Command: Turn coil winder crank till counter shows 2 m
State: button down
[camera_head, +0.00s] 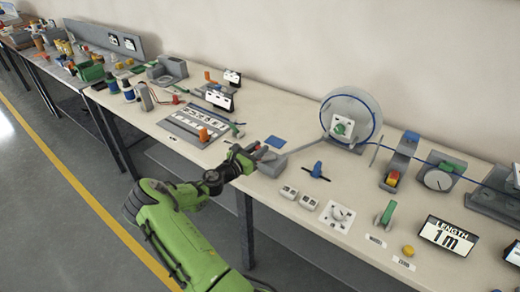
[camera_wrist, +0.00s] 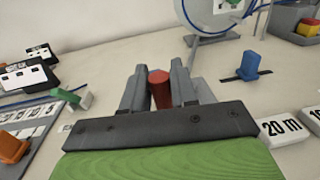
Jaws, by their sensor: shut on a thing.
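The coil winder (camera_head: 341,127) is a pale round reel with blue cable around its rim, standing at the back of the bench. A grey crank arm (camera_head: 303,147) reaches from it toward my gripper (camera_head: 264,153). In the wrist view, my gripper (camera_wrist: 160,90) is shut on the red crank handle (camera_wrist: 159,77), which stands between the two grey fingers. The crank arm also shows behind the fingers (camera_wrist: 213,38). In the head view, the handle is mostly hidden by my gripper. The counter (camera_head: 448,236), a white display at the right, reads "LENGTH 1 m".
Blue cable runs right past a grey wheel gauge (camera_head: 438,178). A label board (camera_head: 193,124) lies to the left.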

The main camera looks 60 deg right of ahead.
jog(key=m+g+b, duration=0.1)
jog(key=d+m+g+y+b, duration=0.1)
jog(key=g, duration=0.1)
jog(key=w+m+g+y+b, duration=0.1)
jog(key=g+b, duration=0.1)
jog(key=shift+w+d+f+m, duration=0.1)
jog(key=shift+d+f+m, duration=0.15)
jog(key=shift+f+m, duration=0.05)
jog(key=m+g+y+b, duration=0.1)
jog(key=b, duration=0.1)
jog(key=d+m+g+y+b, duration=0.1)
jog(key=g+b, duration=0.1)
jog(key=shift+r+m+g+y, duration=0.2)
jog(key=shift+m+g+y, duration=0.1)
jog(key=shift+m+y, duration=0.1)
jog(key=shift+d, duration=0.1)
jog(key=shift+y, duration=0.3)
jog(key=c, duration=1)
grip_release()
jog(key=shift+r, duration=0.1)
